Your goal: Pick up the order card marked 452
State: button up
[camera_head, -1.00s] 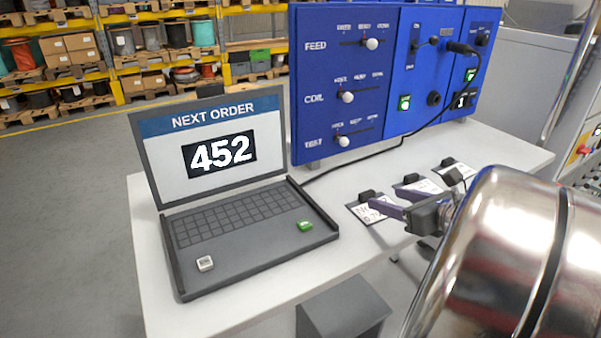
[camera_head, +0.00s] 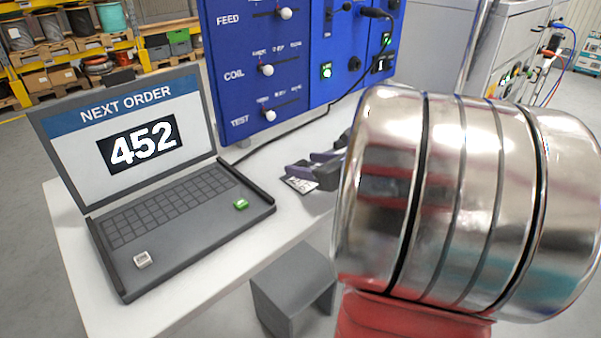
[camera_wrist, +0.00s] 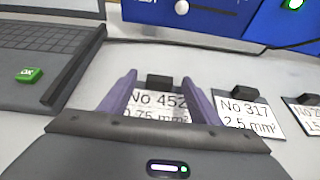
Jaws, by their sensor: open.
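The order card marked 452 (camera_wrist: 160,101) lies on the table in the wrist view, white with a black clip block (camera_wrist: 159,82) at its far edge. It reads "No 452, 0.75 mm²". My gripper (camera_wrist: 162,84) is open, with its two purple fingers on either side of the card's top part; I cannot tell if they touch it. In the head view one card (camera_head: 300,179) shows beside my gripper (camera_head: 296,172); my arm hides the rest. A card marked 317 (camera_wrist: 246,112) with its own black block lies to the right.
A third card (camera_wrist: 308,112) is at the far right, partly cut off. The laptop (camera_head: 180,215) showing "NEXT ORDER 452" stands to the left. The blue control panel (camera_head: 290,60) is behind the cards, with a black cable (camera_head: 262,143) on the table.

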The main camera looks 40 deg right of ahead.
jog(key=shift+x, duration=1)
jog(key=shift+s, duration=0.1)
jog(key=c, duration=1.2)
jog(key=shift+o, duration=0.2)
jog(key=shift+r, duration=0.1)
notch_tip(320, 180, up, 10)
